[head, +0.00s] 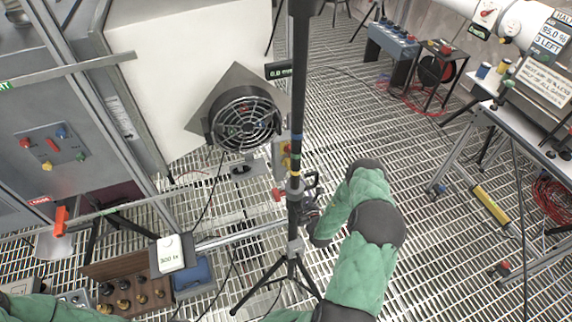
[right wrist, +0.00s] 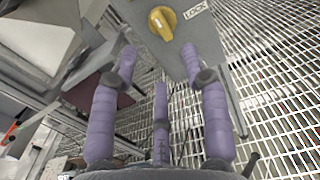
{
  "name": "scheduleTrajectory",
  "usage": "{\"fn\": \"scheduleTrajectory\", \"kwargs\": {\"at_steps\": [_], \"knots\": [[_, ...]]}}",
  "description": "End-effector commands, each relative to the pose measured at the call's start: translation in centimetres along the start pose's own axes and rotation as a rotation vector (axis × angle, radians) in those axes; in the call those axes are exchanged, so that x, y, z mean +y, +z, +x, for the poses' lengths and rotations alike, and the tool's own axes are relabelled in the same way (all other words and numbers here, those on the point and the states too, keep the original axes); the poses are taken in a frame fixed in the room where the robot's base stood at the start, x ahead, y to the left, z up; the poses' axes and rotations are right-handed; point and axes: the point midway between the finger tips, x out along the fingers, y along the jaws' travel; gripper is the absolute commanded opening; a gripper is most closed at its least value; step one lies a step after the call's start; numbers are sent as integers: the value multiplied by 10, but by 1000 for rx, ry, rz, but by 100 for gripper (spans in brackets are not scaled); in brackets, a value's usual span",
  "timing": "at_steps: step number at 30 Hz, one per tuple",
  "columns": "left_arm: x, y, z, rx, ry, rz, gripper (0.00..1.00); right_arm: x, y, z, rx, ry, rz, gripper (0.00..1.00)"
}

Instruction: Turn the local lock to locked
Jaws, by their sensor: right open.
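The local lock is a grey box with a yellow knob. In the right wrist view the yellow knob (right wrist: 162,22) sits at the top on the grey plate (right wrist: 178,56), with a label reading "LOCK" (right wrist: 196,9) beside it. The knob's exact setting is hard to tell. In the head view the grey box (head: 280,158) is partly hidden behind the dark pole. My right gripper (right wrist: 158,62) has its purple fingers spread, empty, short of the knob and apart from it. In the head view this gripper (head: 311,190) is just below the box, partly hidden. My left gripper is out of view.
A dark tripod pole (head: 297,90) stands in front of the box. A round fan (head: 243,118) is behind it to the left. A wooden tray of knobs (head: 130,290) is at lower left. A bench (head: 490,108) stands right. Open grating floor (head: 440,270) lies right of my arm.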

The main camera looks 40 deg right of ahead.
Motion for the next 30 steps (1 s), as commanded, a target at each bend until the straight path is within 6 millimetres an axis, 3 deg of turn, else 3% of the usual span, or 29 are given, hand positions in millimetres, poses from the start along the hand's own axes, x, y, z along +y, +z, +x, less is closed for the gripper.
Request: {"fn": "scheduleTrajectory", "kwargs": {"at_steps": [15, 21, 30], "knots": [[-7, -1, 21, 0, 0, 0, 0, 0, -1, 83, -2, 0, -1, 46], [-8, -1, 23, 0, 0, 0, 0, 0, 0, 95, -1, -1, -1, 46], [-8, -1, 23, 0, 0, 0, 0, 0, 0, 96, -1, -1, 0, 44]]}}
